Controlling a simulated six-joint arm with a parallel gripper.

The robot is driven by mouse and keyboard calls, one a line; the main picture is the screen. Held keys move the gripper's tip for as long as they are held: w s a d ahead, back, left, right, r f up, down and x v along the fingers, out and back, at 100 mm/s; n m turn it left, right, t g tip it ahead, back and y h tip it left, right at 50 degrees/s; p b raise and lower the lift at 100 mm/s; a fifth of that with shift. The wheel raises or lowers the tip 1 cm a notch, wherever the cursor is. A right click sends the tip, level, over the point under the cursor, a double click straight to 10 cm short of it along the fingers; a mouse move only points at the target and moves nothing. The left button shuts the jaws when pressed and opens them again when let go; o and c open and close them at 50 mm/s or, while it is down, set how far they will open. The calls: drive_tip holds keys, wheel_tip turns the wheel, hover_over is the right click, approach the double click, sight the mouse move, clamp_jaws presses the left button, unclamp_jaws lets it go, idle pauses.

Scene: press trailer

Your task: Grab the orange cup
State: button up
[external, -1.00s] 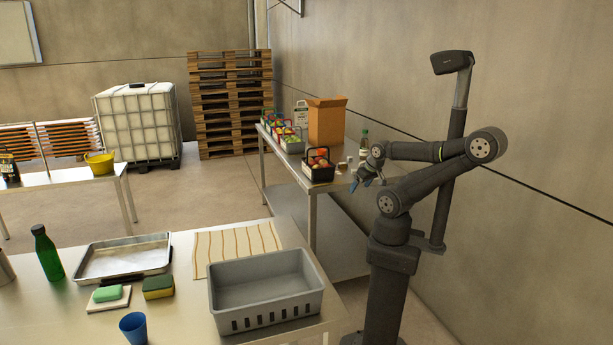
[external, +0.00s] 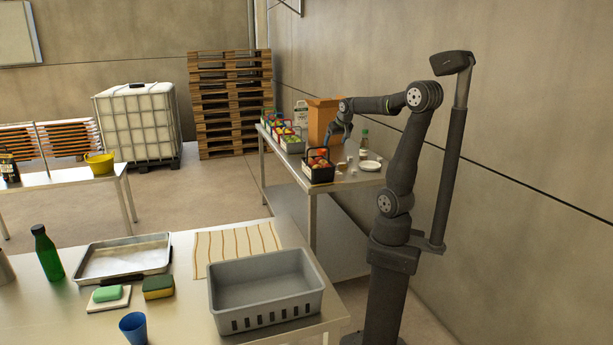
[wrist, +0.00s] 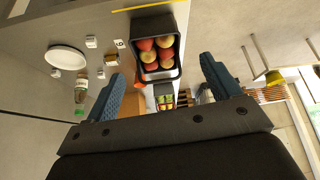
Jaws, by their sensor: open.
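A small orange patch (wrist: 139,82), possibly the orange cup, shows beside the near end of the apple crate in the wrist view; its shape is too small to be sure. My gripper (external: 341,135) is above the back table, near the cardboard box. In the wrist view my gripper (wrist: 162,66) has its two blue fingers wide apart, with nothing held between them. The black crate of apples (wrist: 157,72) appears between and beyond the fingertips.
The back table (external: 325,190) also holds a white plate (external: 370,166), small white containers (wrist: 91,41), a bottle (external: 364,137), a tall cardboard box (external: 324,112) and several produce crates (external: 293,145). The front table holds a grey bin (external: 265,308) and a blue cup (external: 133,327).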

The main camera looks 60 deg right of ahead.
drive_tip(key=w+d+r+m, duration=0.1)
drive_tip(key=w+d, duration=0.6)
drive_tip(key=d, duration=0.1)
drive_tip(key=m+g+h, duration=0.1)
drive_tip(key=m+h, duration=0.1)
drive_tip(key=m, duration=0.1)
hover_over(321, 150)
drive_tip(key=s+a, duration=0.6)
drive_tip(key=a, duration=0.4)
wheel_tip(321, 150, down, 8)
drive_tip(key=x, duration=1.6)
drive_tip(key=shift+d+f, duration=0.2)
drive_tip(key=shift+f, duration=0.15)
drive_tip(key=shift+c, duration=0.2)
drive_tip(key=c, duration=0.9)
